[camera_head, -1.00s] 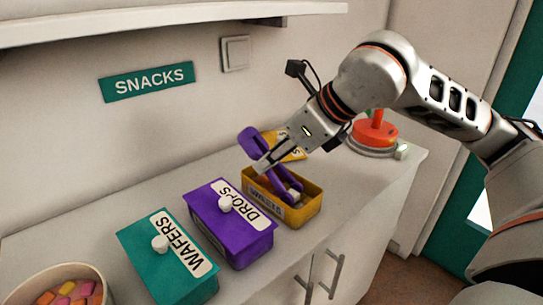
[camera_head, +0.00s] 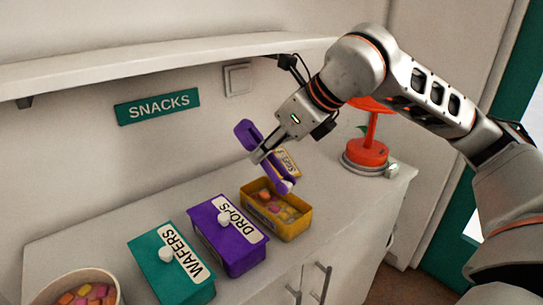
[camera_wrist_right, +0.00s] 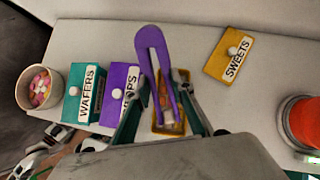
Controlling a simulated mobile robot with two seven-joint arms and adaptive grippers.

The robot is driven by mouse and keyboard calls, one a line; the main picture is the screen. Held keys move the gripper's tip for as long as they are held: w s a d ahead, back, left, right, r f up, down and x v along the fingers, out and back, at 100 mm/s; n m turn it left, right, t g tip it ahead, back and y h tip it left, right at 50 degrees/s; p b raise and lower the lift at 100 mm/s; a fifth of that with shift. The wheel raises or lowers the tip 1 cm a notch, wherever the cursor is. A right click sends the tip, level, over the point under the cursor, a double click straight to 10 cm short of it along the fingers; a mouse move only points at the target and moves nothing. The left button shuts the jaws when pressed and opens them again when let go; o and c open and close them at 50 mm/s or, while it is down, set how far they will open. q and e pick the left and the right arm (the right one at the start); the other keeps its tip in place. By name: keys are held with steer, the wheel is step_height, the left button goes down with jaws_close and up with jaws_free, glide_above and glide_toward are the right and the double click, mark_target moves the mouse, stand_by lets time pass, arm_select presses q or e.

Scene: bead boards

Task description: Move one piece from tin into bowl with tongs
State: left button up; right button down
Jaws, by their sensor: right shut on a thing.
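My right gripper (camera_head: 262,155) is shut on the purple tongs (camera_head: 247,134), which also show in the right wrist view (camera_wrist_right: 151,40). The tongs hang tilted, their lower ends just above the back of the open yellow tin (camera_head: 288,231). A small pale thing (camera_head: 288,187) shows at the tong tips; I cannot tell whether it is a piece or part of the tongs. Several coloured pieces (camera_head: 265,195) lie in the tin. The round pale bowl (camera_head: 112,285) at the lower left holds several pink, orange and yellow pieces. My left gripper is not clearly in view.
A purple lidded DROPS box (camera_head: 243,257) and a teal lidded WAFERS box (camera_head: 185,287) stand between tin and bowl. The yellow SWEETS lid (camera_wrist_right: 222,60) lies behind the tin. A red-and-grey device (camera_head: 366,153) stands at right. A shelf (camera_head: 150,75) runs above the counter.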

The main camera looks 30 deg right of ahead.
step_height(320, 180, up, 5)
steer(key=p, duration=0.3)
steer(key=shift+f, duration=0.1)
